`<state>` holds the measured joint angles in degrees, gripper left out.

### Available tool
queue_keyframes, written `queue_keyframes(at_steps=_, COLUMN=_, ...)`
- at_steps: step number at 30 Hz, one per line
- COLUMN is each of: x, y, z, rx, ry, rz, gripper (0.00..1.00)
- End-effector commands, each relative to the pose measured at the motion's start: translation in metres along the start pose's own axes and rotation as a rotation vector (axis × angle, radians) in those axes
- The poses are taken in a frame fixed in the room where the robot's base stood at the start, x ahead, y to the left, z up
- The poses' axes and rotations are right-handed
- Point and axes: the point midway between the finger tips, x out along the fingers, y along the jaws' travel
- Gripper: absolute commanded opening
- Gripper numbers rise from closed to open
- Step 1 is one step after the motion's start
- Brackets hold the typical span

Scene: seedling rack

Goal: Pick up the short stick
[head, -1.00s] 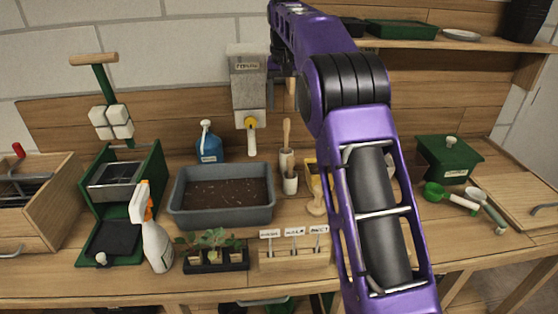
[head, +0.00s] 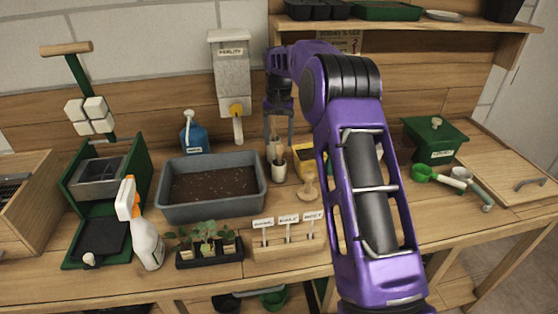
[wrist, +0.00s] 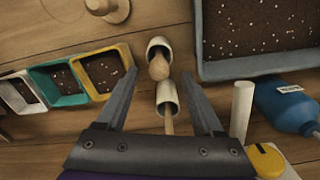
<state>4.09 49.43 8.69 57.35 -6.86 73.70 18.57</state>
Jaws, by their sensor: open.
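My gripper (wrist: 158,74) is open and points down, with a finger on either side of two pale cups in the wrist view. The front cup (wrist: 158,45) holds a wooden stick with a rounded top (wrist: 159,68), which appears to be the shorter one. The back cup (wrist: 167,92) holds a thinner-looking stick (wrist: 169,124), partly cut off by the gripper. In the head view my gripper (head: 279,128) is above the cups, and the front cup (head: 277,172) shows below it. No contact with either stick can be seen.
A grey soil tray (head: 212,211) and blue bottle (head: 193,137) stand left of the cups. A wooden stamp (head: 307,192) and small coloured pots (wrist: 62,88) are close by. A dispenser (head: 229,75) hangs behind. A label rack (head: 290,247) stands in front.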

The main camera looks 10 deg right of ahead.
Motion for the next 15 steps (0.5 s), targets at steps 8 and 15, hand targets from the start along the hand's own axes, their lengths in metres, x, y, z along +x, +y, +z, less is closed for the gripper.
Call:
queue_keyframes(at_steps=8, x=0.028, y=0.002, z=0.002, rx=0.0, ry=-0.004, rz=0.001, gripper=0.69)
queue_keyframes(at_steps=15, x=0.056, y=0.002, z=0.002, rx=0.0, ry=-0.001, rz=0.0, gripper=0.69)
